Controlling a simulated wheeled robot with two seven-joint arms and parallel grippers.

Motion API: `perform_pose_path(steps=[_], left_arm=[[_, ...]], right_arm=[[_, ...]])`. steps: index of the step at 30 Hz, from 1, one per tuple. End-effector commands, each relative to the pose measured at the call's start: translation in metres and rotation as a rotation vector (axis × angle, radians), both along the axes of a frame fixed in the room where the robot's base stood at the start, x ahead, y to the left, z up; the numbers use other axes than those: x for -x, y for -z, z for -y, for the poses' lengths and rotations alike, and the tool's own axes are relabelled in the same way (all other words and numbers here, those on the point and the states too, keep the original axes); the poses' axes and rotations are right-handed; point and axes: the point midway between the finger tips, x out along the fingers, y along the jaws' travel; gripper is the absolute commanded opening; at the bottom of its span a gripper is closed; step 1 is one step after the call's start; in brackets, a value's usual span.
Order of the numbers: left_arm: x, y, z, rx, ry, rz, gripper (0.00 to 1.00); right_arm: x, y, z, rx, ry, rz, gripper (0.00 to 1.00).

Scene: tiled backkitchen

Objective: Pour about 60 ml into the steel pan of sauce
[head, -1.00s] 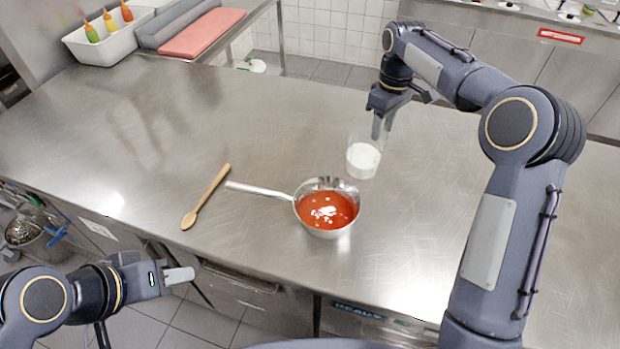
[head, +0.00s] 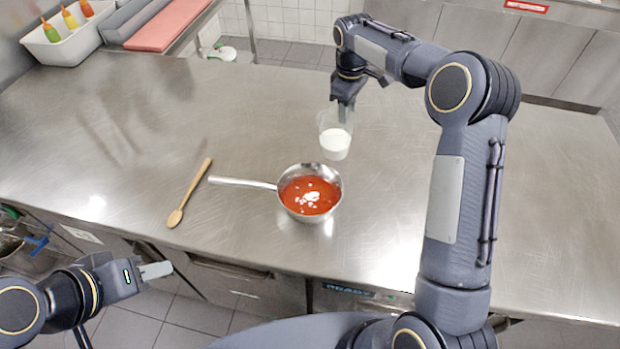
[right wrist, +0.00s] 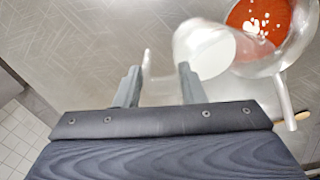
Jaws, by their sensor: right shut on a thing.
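The steel pan (head: 284,207) stands on the steel counter with red sauce (head: 325,190) in it. White patches lie on the sauce. My right gripper (head: 345,112) is shut on a clear jug (head: 329,122) that holds white liquid (head: 336,140). The jug is behind and slightly right of the pan, close to upright. In the right wrist view, the jug (right wrist: 205,50) is by the right finger of my gripper (right wrist: 158,85), beside the pan (right wrist: 268,65). My left gripper (head: 157,270) is low at the left, away from the pan; its jaw gap cannot be made out.
A wooden spoon (head: 192,190) lies left of the pan, whose handle points left towards it. A white bin with several colored bottles (head: 50,32) stands at the far left, next to a red board (head: 165,25). The counter (head: 130,130) is otherwise mostly clear.

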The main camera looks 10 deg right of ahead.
Motion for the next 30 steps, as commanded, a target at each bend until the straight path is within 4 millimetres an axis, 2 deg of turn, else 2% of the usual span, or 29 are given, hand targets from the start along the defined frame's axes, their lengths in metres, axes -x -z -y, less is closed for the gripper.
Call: perform_pose_path(steps=[13, 19, 20, 22, 24, 30], left_arm=[[0.0, 0.0, 0.0, 0.0, 0.0, 0.0, 0.36], [0.0, 0.0, 0.0, 0.0, 0.0, 0.0, 0.36], [0.0, 0.011, 0.0, 0.0, 0.0, 0.001, 0.36], [0.0, 0.022, 0.0, 0.0, 0.0, 0.0, 0.36], [0.0, 0.042, 0.0, 0.0, 0.0, 0.0, 0.36], [0.0, 0.073, 0.0, 0.0, 0.0, 0.0, 0.36]], right_arm=[[0.021, -0.014, -0.02, 0.168, -0.004, 0.187, 0.0], [0.037, -0.028, -0.035, 0.273, -0.005, 0.304, 0.0], [0.04, -0.021, -0.037, 0.29, -0.006, 0.323, 0.0], [0.044, -0.019, -0.042, 0.319, -0.003, 0.357, 0.0], [0.048, -0.014, -0.046, 0.35, -0.002, 0.393, 0.0], [0.059, -0.018, -0.055, 0.434, 0.002, 0.485, 0.0]])
